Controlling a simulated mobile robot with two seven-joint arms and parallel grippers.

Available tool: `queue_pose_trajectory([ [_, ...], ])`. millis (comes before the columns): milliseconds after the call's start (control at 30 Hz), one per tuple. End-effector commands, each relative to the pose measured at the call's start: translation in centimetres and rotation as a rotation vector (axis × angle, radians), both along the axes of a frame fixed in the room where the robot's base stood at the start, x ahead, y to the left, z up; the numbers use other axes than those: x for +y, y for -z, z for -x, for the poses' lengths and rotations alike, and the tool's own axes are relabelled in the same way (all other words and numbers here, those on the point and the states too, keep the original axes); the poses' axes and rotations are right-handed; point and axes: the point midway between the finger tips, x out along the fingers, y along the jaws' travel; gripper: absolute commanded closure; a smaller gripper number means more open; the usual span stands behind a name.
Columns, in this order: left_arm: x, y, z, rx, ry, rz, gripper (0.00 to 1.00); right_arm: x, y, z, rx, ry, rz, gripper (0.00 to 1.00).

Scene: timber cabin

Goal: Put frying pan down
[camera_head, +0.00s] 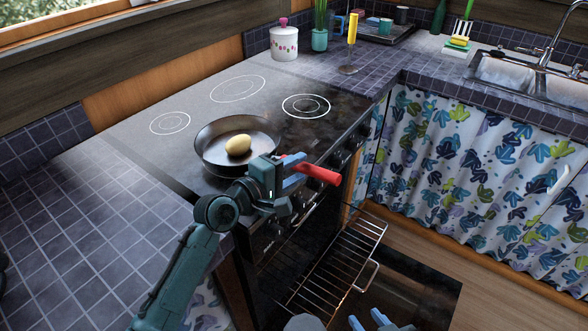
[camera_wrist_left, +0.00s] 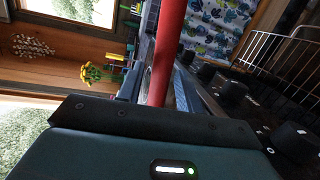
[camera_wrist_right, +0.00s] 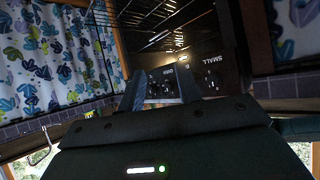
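A dark frying pan (camera_head: 212,158) with a red handle (camera_head: 318,174) is at the near edge of the stovetop, over its front left part. It looks level; I cannot tell whether its base fully touches the surface. A yellow, potato-like item (camera_head: 238,145) lies inside it. My left gripper (camera_head: 293,172) is closed around the handle. In the left wrist view the red handle (camera_wrist_left: 168,45) runs between the fingers (camera_wrist_left: 160,92). My right gripper (camera_head: 372,322) is low in front of the oven, with its fingers (camera_wrist_right: 162,90) apart and nothing between them.
The black glass stovetop (camera_head: 190,104) has free burner rings behind and right of the pan. A white jar (camera_head: 284,44) and a plant pot (camera_head: 320,40) stand at the back. The oven is open with a wire rack (camera_head: 335,262) pulled out. Tiled counter (camera_head: 85,225) lies left.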

Motion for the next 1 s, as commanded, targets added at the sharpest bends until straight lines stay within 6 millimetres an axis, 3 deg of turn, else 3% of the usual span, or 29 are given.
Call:
queue_pose_trajectory([
  [100,0.0,-0.1,0.0,-0.001,0.000,0.000,0.55,0.0,0.0,0.0,0.001,0.000,0.000,0.66],
  [367,0.1,-0.2,0.1,-0.001,-0.001,0.000,0.55,0.0,-0.1,0.1,0.003,0.000,0.000,0.66],
  [567,1.9,-0.8,2.0,-0.001,-0.001,-0.004,0.55,-0.3,-1.0,0.3,0.017,0.007,0.007,0.66],
  [800,4.3,-1.2,4.7,-0.001,0.000,-0.003,0.55,-0.8,-0.5,0.6,0.053,0.030,0.012,0.66],
  [1000,4.9,-1.3,5.5,-0.003,-0.001,0.000,0.55,-1.2,-0.2,0.7,0.061,0.038,0.020,0.66],
])
